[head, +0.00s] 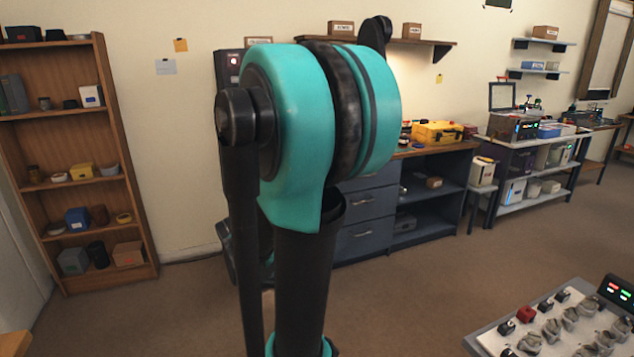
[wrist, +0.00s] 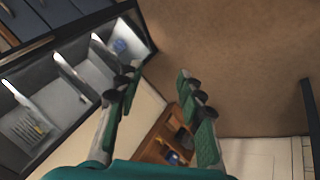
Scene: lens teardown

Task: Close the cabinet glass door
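A dark-framed cabinet (wrist: 141,34) with lit pale shelves fills the left of the wrist view, and I see into its compartments. I cannot make out its glass door clearly or tell how far it stands open. In the head view a tall dark cabinet (head: 221,72) stands against the wall, mostly hidden behind my teal and black arm. My gripper (wrist: 156,75) is open and empty, its two green and black fingers apart, to the right of the cabinet's frame in the wrist view. The gripper is out of sight in the head view.
A wooden bookshelf (head: 138,203) stands at the left; it also shows between my fingers (wrist: 158,146). A blue-grey workbench (head: 367,207) is behind my arm. A control panel (head: 492,333) is at the lower right. A dark bar (wrist: 307,112) crosses the wrist view's right edge. The brown floor is open.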

